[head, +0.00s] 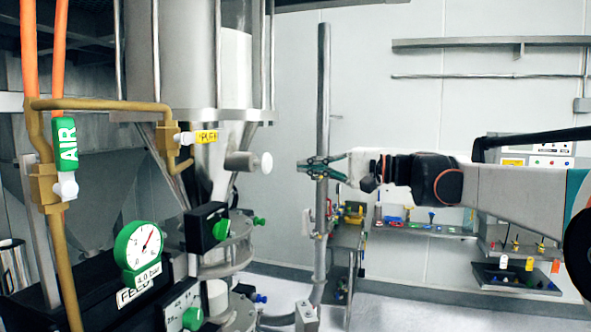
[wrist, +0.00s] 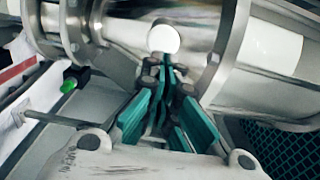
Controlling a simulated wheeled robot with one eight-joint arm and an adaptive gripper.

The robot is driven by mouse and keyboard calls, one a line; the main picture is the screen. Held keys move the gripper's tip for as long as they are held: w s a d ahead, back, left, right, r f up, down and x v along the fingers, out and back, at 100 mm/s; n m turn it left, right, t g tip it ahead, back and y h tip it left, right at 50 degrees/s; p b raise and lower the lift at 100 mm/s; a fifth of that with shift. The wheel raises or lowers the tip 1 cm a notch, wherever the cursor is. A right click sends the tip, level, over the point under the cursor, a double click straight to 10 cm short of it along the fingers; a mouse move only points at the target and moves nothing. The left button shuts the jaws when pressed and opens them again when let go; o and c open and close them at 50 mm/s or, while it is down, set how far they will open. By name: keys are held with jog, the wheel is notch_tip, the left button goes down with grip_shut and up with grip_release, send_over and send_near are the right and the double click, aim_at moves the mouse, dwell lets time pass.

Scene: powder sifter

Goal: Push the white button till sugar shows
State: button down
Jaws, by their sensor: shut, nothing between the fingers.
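The white button (head: 266,163) is a round white disc on the end of a short metal cylinder on the side of the sifter column (head: 188,60). It also shows in the wrist view as a white disc (wrist: 163,38), just beyond my fingertips. My gripper (head: 303,165), with green fingers, is shut and empty. In the head view it points left at the button, level with it, with a small gap between them. In the wrist view the fingertips (wrist: 170,68) overlap the lower edge of the disc, so I cannot tell contact there. I cannot make out any sugar.
A vertical metal post (head: 323,95) stands close by my gripper. A gauge (head: 143,246) and a green AIR valve (head: 65,145) are at the left. A shelf with small coloured items (head: 425,226) is along the back wall.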

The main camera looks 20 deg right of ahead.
jog(key=v, duration=0.5)
jog(key=shift+d+b, duration=0.1)
jog(key=shift+b, duration=0.3)
jog(key=shift+s+d, duration=0.1)
dwell(1.2)
